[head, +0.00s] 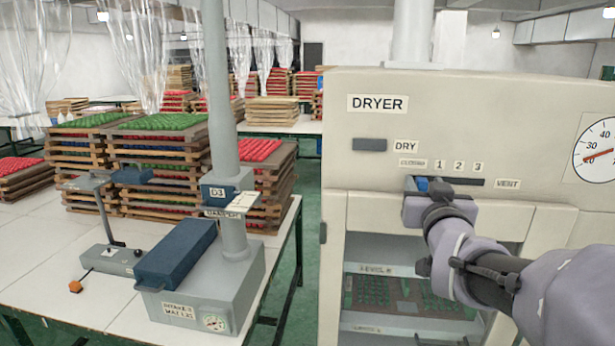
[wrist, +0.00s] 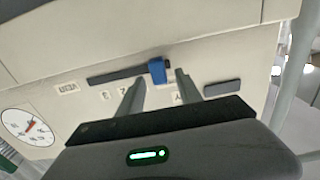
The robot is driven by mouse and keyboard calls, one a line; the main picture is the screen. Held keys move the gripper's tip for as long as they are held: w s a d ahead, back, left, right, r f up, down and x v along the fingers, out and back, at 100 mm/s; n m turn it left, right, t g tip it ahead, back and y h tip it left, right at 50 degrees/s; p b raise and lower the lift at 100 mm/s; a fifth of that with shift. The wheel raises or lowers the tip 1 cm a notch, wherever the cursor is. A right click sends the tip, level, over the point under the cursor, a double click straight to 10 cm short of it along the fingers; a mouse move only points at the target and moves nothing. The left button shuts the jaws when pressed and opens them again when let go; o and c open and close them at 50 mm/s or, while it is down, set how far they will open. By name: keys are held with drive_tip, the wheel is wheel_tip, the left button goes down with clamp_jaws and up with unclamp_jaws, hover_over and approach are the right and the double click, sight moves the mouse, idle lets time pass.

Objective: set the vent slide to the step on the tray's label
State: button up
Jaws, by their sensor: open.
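The vent slide's blue knob (head: 421,184) sits at the left end of its dark slot (head: 470,182) on the dryer's front, below the CLOSED label; steps 1, 2 and 3 are marked to its right. My gripper (head: 428,187) is at the knob and partly hides it. In the wrist view, which is upside down, the blue knob (wrist: 157,70) stands between the two open fingers of my gripper (wrist: 160,80), with gaps beside it. A tray (head: 348,290) with green pieces lies inside the dryer. A pale label (head: 376,269) shows at its edge, too small to read surely.
The cream dryer (head: 350,140) has a dial (head: 598,152) at right and a dark plate (head: 369,145) beside the DRY label.

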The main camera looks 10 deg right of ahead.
drive_tip(key=shift+w, duration=0.35)
drive_tip(key=shift+d, duration=0.1)
clamp_jaws()
idle(1.1)
